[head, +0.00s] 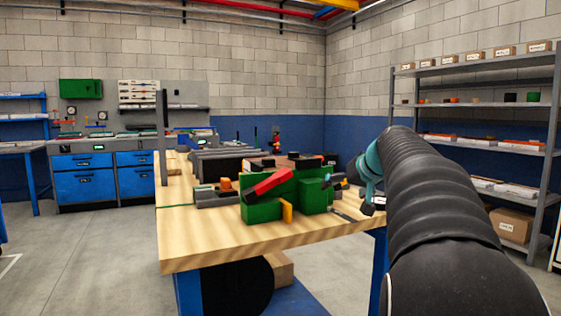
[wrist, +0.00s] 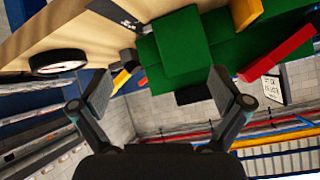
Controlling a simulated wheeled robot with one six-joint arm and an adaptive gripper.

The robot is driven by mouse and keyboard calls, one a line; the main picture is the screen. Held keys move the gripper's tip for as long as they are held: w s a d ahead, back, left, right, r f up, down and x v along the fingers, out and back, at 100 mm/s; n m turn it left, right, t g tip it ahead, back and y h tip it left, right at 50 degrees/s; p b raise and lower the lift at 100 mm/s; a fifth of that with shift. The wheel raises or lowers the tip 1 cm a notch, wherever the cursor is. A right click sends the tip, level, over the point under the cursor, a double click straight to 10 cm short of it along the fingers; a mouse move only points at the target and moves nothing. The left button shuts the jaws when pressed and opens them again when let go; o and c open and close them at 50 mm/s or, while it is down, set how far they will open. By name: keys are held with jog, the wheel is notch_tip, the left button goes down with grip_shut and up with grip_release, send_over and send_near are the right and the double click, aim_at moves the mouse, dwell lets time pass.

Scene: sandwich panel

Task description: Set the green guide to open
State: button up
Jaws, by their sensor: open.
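A green guide (head: 262,210) stands on the wooden table, with a sloping red bar (head: 267,184) on top and a yellow tab (head: 287,213) on its front. A second green block (head: 314,194) adjoins it on the right. My gripper (head: 356,190) is right of the green blocks, apart from them and partly hidden by my arm. In the tilted wrist view, the open, empty fingers (wrist: 164,96) point toward the green body (wrist: 185,45). The red bar (wrist: 280,50) and yellow tab (wrist: 246,12) show there too. I cannot tell the guide's setting.
The wooden table (head: 200,246) has bare surface at its front left. An orange-topped part (head: 225,184) sits left of the guide, and grey parts lie behind. A round dial (wrist: 58,62) shows in the wrist view. A grey post (head: 163,140) rises at the table's left.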

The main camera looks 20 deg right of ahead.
aim_at(310, 159)
notch_tip(310, 159, up, 11)
jog(key=w+a+n+t, duration=0.2)
jog(key=n+t, duration=0.1)
jog(key=shift+n+y, duration=0.4)
jog(key=shift+n, duration=0.3)
jog(key=x, duration=0.4)
jog(key=p+x, duration=0.1)
jog(key=x, duration=0.4)
jog(key=p+x, duration=0.1)
jog(key=x, duration=0.4)
jog(key=shift+s+f, duration=0.15)
jog(key=shift+f, duration=0.1)
